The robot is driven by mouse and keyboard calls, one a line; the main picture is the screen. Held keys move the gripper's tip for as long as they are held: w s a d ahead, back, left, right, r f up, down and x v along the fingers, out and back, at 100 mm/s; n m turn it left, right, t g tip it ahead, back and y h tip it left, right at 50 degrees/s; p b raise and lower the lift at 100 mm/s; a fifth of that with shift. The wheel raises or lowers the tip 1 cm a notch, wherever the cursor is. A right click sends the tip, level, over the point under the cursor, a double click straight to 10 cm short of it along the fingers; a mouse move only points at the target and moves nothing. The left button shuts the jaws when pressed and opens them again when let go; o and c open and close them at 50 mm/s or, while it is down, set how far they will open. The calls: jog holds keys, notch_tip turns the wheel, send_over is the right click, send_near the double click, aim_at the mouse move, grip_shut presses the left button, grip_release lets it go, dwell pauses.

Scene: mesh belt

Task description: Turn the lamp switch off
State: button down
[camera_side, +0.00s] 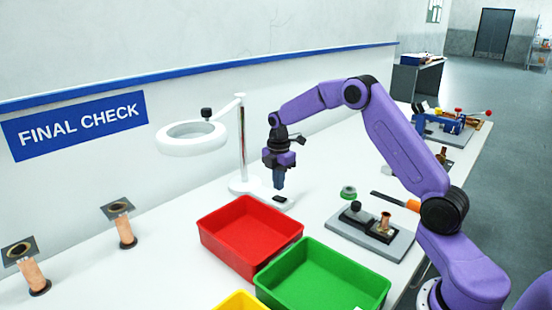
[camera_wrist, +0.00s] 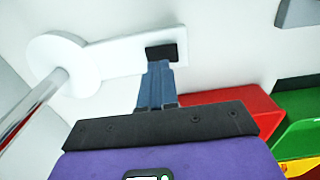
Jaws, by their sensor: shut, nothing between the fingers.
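The lamp (camera_side: 192,138) has a white ring head on a thin upright post, which rises from a white base (camera_side: 243,185). Its switch is a small black rocker (camera_side: 281,198) on the white arm of the base; it also shows in the wrist view (camera_wrist: 161,52). My gripper (camera_side: 279,187) is shut and empty, pointing down just above the switch. In the wrist view its blue fingertips (camera_wrist: 159,64) overlap the near edge of the black rocker. I cannot tell whether they touch it. Which way the rocker is tipped is too small to tell.
A red bin (camera_side: 212,242) stands in front of the lamp, with a green bin (camera_side: 285,295) and a yellow bin (camera_side: 238,301) nearer. A grey fixture plate (camera_side: 345,233) lies to the right. Copper parts (camera_side: 126,232) stand at left.

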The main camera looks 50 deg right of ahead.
aim_at(275, 197)
notch_tip(275, 197, up, 11)
jog(key=w, duration=0.1)
jog(key=shift+w, duration=0.25)
dwell(0.3)
